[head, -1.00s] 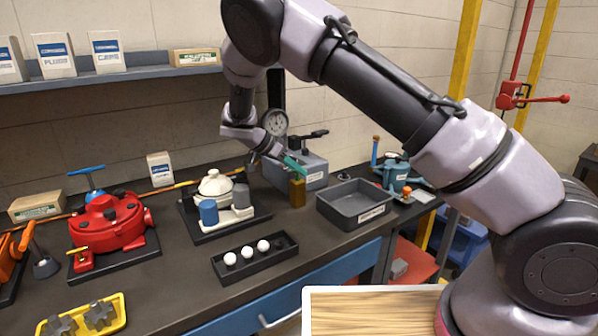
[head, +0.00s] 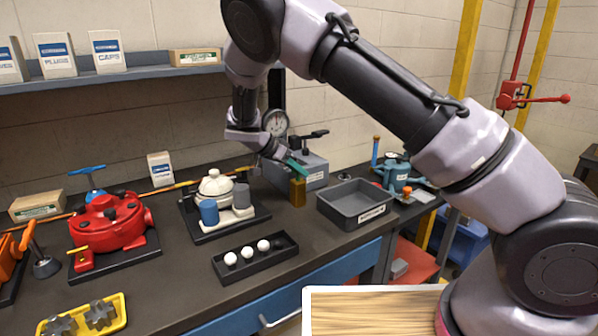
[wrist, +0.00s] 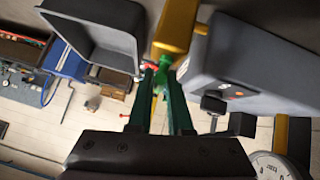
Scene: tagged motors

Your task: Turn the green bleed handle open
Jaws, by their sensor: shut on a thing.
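The green bleed handle (wrist: 166,74) shows in the wrist view between the tips of my gripper's dark green fingers, beside a yellow-brass block (wrist: 175,28). My gripper (wrist: 161,80) is shut on the handle. In the head view my gripper (head: 304,172) reaches down from the left to the top of the upright brass block (head: 298,193), in front of the grey test unit (head: 314,172). The handle is mostly hidden there by the fingers, so its exact angle is hard to tell. A round dial gauge (head: 275,122) stands behind my wrist, and it also shows in the wrist view (wrist: 272,166).
A grey open bin (head: 352,213) stands close right of the brass block. A pump with blue and grey cylinders (head: 216,205) is to the left. A black tray with white balls (head: 256,262) lies in front. A red motor (head: 108,222) is farther left.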

